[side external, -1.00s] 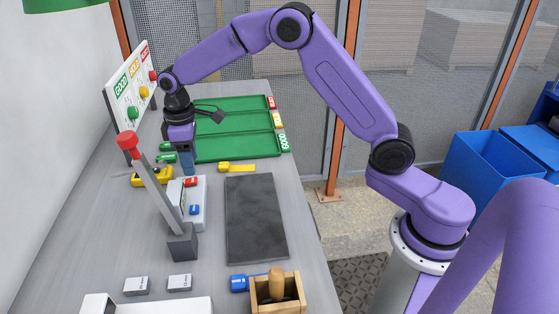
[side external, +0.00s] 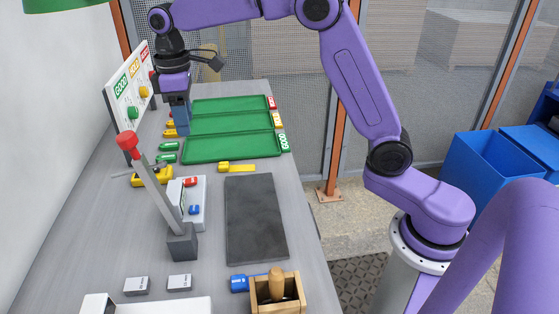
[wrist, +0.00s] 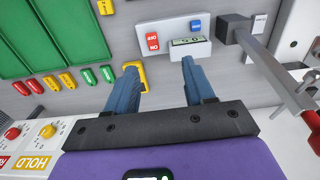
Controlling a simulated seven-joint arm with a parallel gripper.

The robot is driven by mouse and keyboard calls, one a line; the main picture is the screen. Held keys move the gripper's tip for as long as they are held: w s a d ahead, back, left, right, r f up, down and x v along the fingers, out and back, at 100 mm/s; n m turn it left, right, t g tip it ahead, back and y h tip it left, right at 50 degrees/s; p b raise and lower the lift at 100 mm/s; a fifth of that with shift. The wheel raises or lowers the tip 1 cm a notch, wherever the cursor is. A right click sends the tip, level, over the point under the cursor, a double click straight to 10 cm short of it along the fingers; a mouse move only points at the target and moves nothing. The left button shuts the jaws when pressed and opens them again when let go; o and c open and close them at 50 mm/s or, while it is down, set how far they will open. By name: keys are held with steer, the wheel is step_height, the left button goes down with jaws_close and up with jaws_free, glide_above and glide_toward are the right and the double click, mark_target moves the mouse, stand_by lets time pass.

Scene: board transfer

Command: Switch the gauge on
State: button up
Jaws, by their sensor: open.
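The gauge, seemingly the white box with a small display (wrist: 190,42), stands on the bench; its white base shows in the side view (side external: 201,216). A red button (side external: 190,182) and a blue button (side external: 194,210) lie on it. The display shows dark marks on a pale green field, too small to read. My gripper (side external: 182,132) is open and empty, raised above the far left of the bench, beyond the gauge. In the wrist view its fingers (wrist: 160,78) are spread apart, with the gauge beyond them, not between them.
A stand with a red-knobbed lever (side external: 127,140) rises beside the gauge. A yellow tool (side external: 152,178) lies behind it. Green trays (side external: 232,148), a dark slab (side external: 256,218) and a wooden box (side external: 277,306) also occupy the bench. A sign panel (side external: 122,98) stands at the left.

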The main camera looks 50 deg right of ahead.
steer(key=s+d+f+n, duration=0.1)
steer(key=s, duration=1)
steer(key=s+d+f+n, duration=0.1)
steer(key=s+f, duration=0.1)
steer(key=s, duration=1)
steer(key=shift+s, duration=0.3)
steer(key=shift+d, duration=0.1)
steer(key=s+d+f, duration=0.2)
steer(key=s+d, duration=0.1)
steer(key=s, duration=0.3)
steer(key=s+d+f+n, duration=0.1)
steer(key=s+d+f, duration=0.1)
steer(key=s+d, duration=0.2)
steer(key=shift+s, duration=1)
